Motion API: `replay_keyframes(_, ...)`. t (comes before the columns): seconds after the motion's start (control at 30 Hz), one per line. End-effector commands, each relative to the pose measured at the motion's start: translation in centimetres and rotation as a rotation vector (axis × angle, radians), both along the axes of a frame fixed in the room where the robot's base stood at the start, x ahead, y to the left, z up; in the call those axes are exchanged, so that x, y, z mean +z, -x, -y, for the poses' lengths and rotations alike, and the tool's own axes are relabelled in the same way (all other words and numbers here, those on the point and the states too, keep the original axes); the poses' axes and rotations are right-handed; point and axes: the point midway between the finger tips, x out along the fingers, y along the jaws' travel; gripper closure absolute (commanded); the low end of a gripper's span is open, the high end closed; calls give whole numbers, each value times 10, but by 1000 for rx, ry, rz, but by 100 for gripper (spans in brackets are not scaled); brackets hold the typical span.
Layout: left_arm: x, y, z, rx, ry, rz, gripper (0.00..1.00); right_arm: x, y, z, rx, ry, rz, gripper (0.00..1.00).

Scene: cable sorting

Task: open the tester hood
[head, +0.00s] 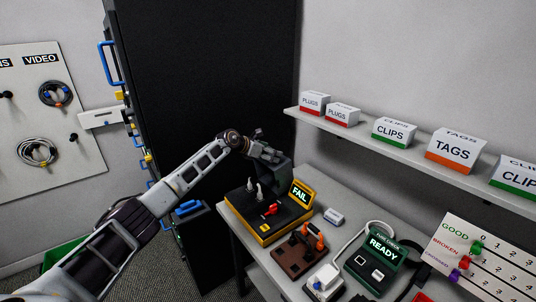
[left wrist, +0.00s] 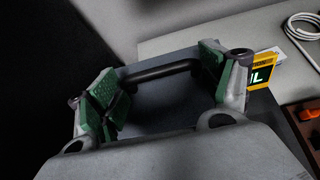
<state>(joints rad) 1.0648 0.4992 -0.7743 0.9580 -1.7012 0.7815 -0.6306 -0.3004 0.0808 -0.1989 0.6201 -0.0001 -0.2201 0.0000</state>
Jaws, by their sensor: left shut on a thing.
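The tester (head: 268,216) is a black box with a yellow base at the table's back left corner. Its lit panel (head: 301,194) reads FAIL. The dark grey hood (head: 281,176) stands up at the back of the tester, and the top deck with two light plugs and a red part is uncovered. My left gripper (head: 264,152) is at the hood's upper edge. In the left wrist view its green pads are at the two ends of the hood's black bar handle (left wrist: 160,71), shut on it. The exact contact is partly hidden. My right gripper is not in view.
A tall black cabinet (head: 205,90) stands close behind my left arm. A shelf (head: 380,138) with labelled boxes runs above the table. A brown block (head: 298,256), a READY checker (head: 377,262) and a white connector (head: 333,217) lie right of the tester.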

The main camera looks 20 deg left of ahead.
Motion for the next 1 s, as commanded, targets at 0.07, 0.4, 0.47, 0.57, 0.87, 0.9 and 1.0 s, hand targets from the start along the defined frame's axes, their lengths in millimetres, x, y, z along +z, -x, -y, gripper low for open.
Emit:
replay_keyframes(0.07,7,-2,3,0,10,10,64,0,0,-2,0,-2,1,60)
replay_keyframes(0.4,8,-2,4,0,11,10,64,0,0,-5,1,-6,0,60)
replay_keyframes(0.47,8,-2,3,0,11,10,64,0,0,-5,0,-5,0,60)
replay_keyframes(0.57,7,-2,3,0,10,9,11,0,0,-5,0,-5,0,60)
replay_keyframes(0.87,3,-1,1,1,4,3,11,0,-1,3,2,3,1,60)
replay_keyframes(0.9,2,-1,1,1,4,3,11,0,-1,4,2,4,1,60)
replay_keyframes(1.0,2,-1,0,1,4,2,11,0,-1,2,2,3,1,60)
